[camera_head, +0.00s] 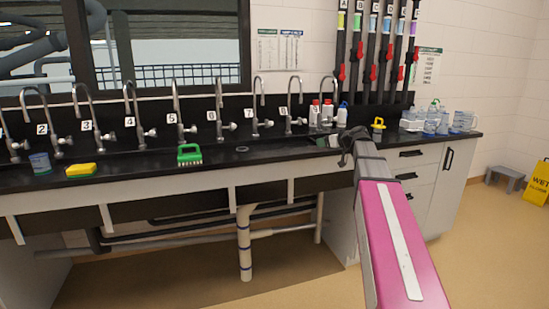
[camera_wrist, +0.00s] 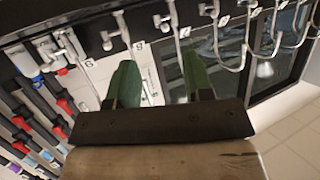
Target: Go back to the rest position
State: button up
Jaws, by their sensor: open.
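My gripper (camera_wrist: 162,82) shows in the wrist view with two green fingers spread apart and nothing between them. In the head view my arm reaches in from the lower right, and its dark end (camera_head: 352,142) is over the counter's right part. The fingers cannot be made out there. The wrist view is turned, with the row of taps (camera_wrist: 172,20) and the window (camera_wrist: 232,58) beyond the fingers. I see no contact between the fingers and anything.
The black counter (camera_head: 222,168) carries numbered taps (camera_head: 175,110), a yellow sponge (camera_head: 81,169), a green brush (camera_head: 189,153), a blue-grey cup (camera_head: 40,163) and bottles (camera_head: 342,115). Clear beakers (camera_head: 442,122) stand at right. A stool (camera_head: 505,178) and yellow wet-floor sign (camera_head: 538,183) stand beyond.

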jog(key=s+a+f+m+g+h, duration=0.25)
jog(key=s+f, duration=0.55)
jog(key=f, duration=0.5)
jog(key=s+a+f+m+g+h, duration=0.2)
jog(key=s+f+g, duration=0.35)
jog(key=f, duration=0.75)
jog(key=s+f+m+g+h, duration=0.1)
jog(key=s+f+h, duration=0.1)
jog(key=s+f, duration=0.5)
jog(key=s+d+f+m+g+h, duration=0.1)
jog(key=s+f+m+h, duration=0.1)
jog(key=s+f, duration=0.5)
jog(key=s+h, duration=0.1)
jog(key=s, duration=0.4)
jog(key=shift+d+g, duration=0.3)
jog(key=shift+g, duration=0.1)
